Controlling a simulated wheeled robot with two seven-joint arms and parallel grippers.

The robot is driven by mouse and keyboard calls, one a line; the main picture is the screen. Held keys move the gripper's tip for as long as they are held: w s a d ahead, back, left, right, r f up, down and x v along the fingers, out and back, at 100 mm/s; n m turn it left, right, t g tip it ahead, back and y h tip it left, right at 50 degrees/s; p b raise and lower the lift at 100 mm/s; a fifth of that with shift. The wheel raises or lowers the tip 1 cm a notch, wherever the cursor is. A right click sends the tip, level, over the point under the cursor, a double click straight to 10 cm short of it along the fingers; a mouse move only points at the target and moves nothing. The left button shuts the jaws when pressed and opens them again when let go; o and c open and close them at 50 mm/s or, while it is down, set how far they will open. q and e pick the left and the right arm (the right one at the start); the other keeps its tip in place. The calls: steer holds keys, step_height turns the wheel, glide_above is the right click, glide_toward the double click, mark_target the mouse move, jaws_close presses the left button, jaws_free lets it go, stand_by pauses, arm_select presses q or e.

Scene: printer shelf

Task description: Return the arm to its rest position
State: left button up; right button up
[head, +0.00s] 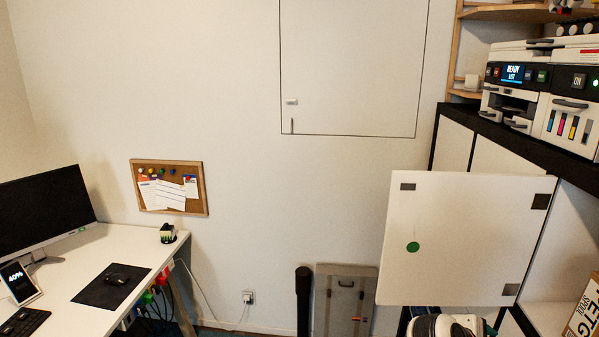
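Neither of my grippers shows clearly in the head view. A rounded white and black part at the bottom edge, below the open cabinet door, looks like a piece of my arm, but no fingers can be made out on it. The white cabinet door (460,235) stands open at the right, with a green dot on its face and dark fittings near its corners. Whether the arm part touches the door cannot be told.
A printer (515,80) with a lit "READY" screen stands on the black-topped cabinet at right. A box marked "PETG" (583,315) is at the lower right. A white desk (95,265) with a monitor (45,215) stands left. A grey case (343,300) leans against the wall.

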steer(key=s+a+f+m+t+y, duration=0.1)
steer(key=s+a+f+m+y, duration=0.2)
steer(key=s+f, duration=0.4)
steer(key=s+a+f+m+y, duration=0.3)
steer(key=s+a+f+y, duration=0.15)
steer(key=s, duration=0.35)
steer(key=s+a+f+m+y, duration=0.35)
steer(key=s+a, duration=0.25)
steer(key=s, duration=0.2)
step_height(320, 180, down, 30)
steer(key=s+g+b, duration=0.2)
steer(key=b, duration=0.2)
arm_select(q)
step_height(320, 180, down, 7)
steer(key=b, duration=0.3)
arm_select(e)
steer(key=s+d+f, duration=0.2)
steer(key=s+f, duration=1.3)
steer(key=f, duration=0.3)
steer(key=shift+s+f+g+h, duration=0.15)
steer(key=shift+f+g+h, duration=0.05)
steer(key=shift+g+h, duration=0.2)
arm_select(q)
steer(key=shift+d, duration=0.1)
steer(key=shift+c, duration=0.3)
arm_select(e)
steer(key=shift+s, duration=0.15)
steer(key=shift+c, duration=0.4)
